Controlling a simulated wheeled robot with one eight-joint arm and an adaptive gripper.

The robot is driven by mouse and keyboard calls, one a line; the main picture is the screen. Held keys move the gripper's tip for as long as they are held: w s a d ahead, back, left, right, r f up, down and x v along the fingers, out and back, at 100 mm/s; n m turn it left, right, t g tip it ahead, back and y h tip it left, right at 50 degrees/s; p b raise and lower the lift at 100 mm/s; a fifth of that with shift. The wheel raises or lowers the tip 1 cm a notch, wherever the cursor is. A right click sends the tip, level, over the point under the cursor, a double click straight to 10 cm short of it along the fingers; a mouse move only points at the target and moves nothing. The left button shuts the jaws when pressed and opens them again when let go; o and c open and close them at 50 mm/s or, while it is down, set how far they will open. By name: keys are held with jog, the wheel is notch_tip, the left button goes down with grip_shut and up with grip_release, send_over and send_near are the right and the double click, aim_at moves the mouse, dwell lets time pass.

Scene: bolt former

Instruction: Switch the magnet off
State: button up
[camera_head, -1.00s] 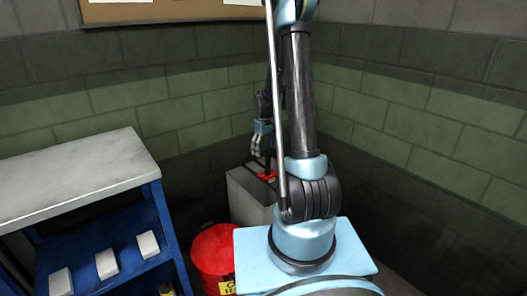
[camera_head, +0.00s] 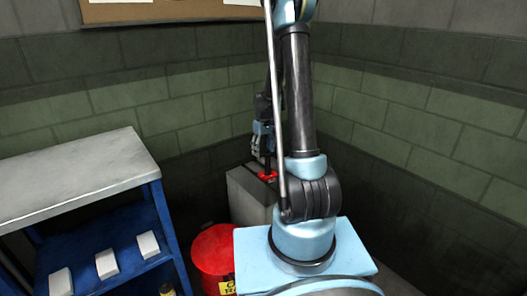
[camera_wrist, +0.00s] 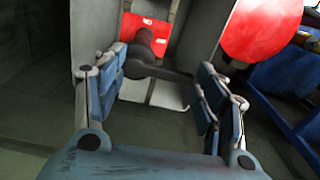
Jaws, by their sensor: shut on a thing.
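The red magnet plate (camera_head: 267,175), with white markings in the wrist view (camera_wrist: 150,28), sits at a grey box-like stand. In the head view my gripper (camera_head: 262,148) is just above the red plate, partly behind my arm. The handle is mostly hidden there.
The grey stand (camera_head: 245,197) is near the wall corner. A red bin (camera_head: 212,260) stands in front of it, also beside it in the wrist view (camera_wrist: 262,28). A blue shelf unit (camera_head: 162,225) with a pale top and several white blocks is at left.

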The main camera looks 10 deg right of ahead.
jog(key=shift+w+a+m, duration=0.1)
jog(key=shift+m, duration=0.2)
jog(key=o, duration=0.9)
jog(key=shift+o, duration=0.2)
jog(key=shift+r, duration=0.1)
notch_tip(320, 180, up, 12)
